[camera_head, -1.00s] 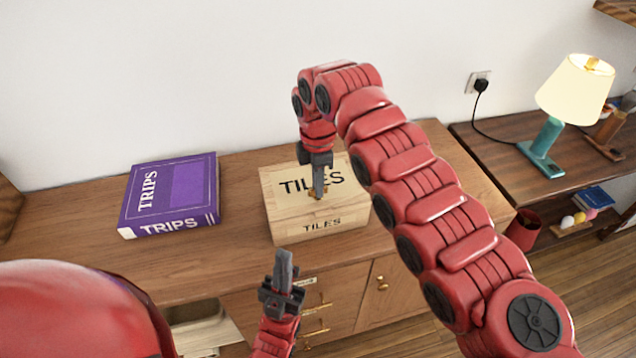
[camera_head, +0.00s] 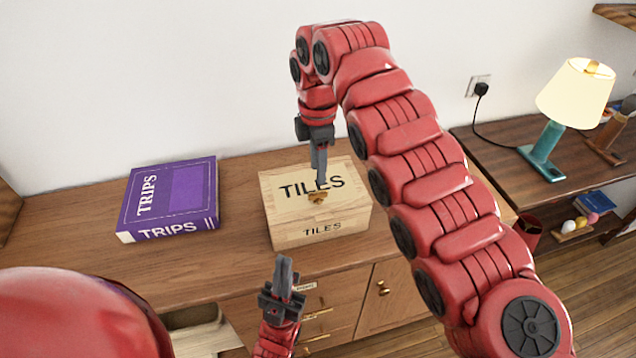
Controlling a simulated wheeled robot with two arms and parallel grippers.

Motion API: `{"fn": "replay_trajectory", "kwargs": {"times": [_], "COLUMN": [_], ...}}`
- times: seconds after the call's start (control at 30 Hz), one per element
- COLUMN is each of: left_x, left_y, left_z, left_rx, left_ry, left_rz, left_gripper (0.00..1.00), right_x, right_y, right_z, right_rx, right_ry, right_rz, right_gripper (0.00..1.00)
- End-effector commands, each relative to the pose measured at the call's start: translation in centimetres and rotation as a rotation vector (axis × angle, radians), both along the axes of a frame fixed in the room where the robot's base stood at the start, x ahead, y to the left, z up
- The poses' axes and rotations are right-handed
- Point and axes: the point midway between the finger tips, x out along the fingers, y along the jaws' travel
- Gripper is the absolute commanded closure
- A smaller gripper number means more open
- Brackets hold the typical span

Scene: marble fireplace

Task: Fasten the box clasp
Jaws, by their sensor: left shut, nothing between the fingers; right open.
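A wooden box (camera_head: 290,216) marked TILES stands on the cabinet top, its lid down. A small brass-brown clasp (camera_head: 317,198) sits on the lid near its front edge. My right gripper (camera_head: 320,182) points down just above the clasp; its fingers are open. Whether the fingertips touch the clasp I cannot tell. My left gripper (camera_head: 284,262) is shut and empty, pointing up in front of the cabinet, below the box.
A purple TRIPS box (camera_head: 170,198) lies on the cabinet top (camera_head: 70,226) to the left. Drawers and a door with brass knob (camera_head: 383,288) are below. A lit teal lamp (camera_head: 549,140) stands on a lower table at right.

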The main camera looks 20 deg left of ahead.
Motion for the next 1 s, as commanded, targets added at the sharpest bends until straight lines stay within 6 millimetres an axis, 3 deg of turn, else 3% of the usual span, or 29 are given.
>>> {"fn": "replay_trajectory", "kwargs": {"times": [0.07,0.13,0.4,0.6,1.0], "left_x": [0.0,0.0,0.0,0.0,0.0], "left_y": [0.0,0.0,0.0,0.0,0.0], "left_z": [0.3,2.9,7.2,8.2,8.1], "left_rx": [0.0,0.0,0.0,0.0,0.0], "left_ry": [-0.001,0.0,-0.001,0.0,0.0], "left_rz": [0.0,0.0,0.0,0.0,0.0], "left_gripper": [1.0,1.0,1.0,1.0,1.0], "right_x": [-0.2,-0.1,-0.1,-0.1,-0.1], "right_y": [0.3,0.2,0.0,0.0,0.0], "right_z": [2.5,5.4,9.6,10.6,10.6], "right_rx": [0.003,0.004,0.0,0.0,0.0], "right_ry": [-0.003,-0.002,0.001,0.001,0.001], "right_rz": [0.004,0.002,0.002,0.002,0.002], "right_gripper": [0.59,0.59,0.59,0.59,0.59]}}
